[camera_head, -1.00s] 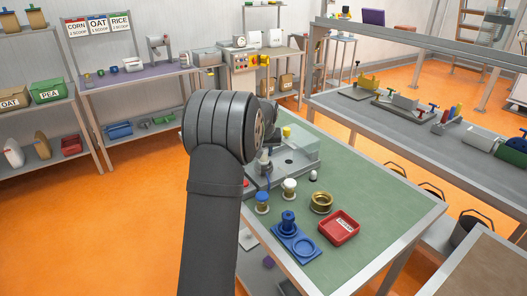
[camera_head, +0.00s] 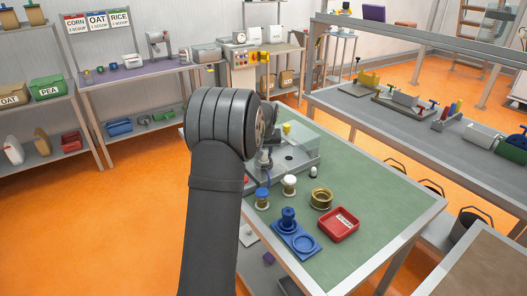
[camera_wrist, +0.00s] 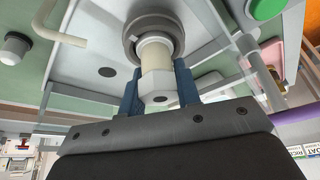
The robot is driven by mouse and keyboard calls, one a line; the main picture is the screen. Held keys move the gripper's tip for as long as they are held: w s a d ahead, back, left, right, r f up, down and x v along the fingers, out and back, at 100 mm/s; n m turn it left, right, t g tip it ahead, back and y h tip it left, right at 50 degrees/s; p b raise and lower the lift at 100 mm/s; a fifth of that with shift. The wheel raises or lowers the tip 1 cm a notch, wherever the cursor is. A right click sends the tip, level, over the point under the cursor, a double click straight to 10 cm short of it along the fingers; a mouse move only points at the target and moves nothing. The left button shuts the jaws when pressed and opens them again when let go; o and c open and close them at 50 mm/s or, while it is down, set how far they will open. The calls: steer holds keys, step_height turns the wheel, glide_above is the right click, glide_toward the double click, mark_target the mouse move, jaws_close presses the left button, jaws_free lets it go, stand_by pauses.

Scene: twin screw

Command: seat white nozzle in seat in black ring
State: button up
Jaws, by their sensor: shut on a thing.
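The white nozzle (camera_wrist: 157,82) shows in the wrist view, with a hexagonal near end and a cream cylindrical body. My gripper (camera_wrist: 158,90) is shut on it, with a blue finger on each side. The nozzle's far end meets a dark grey ring (camera_wrist: 134,31) on the underside or face of a pale machine plate. I cannot tell how deep it sits in the ring, as the nozzle hides the opening. In the head view my arm hides most of my gripper and the nozzle, beside the clear-guarded machine (camera_head: 297,166) on the green table.
On the green table (camera_head: 378,200) stand a blue-topped part (camera_head: 262,197), a white-topped part (camera_head: 289,185), a brass ring (camera_head: 321,198), a blue fixture (camera_head: 297,240) and a red tray (camera_head: 338,225). A green button (camera_wrist: 266,8) and pale rods lie close in the wrist view.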

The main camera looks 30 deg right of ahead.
steer(key=o, duration=1.6)
steer(key=shift+r, duration=3.55)
steer(key=shift+f, duration=3.55)
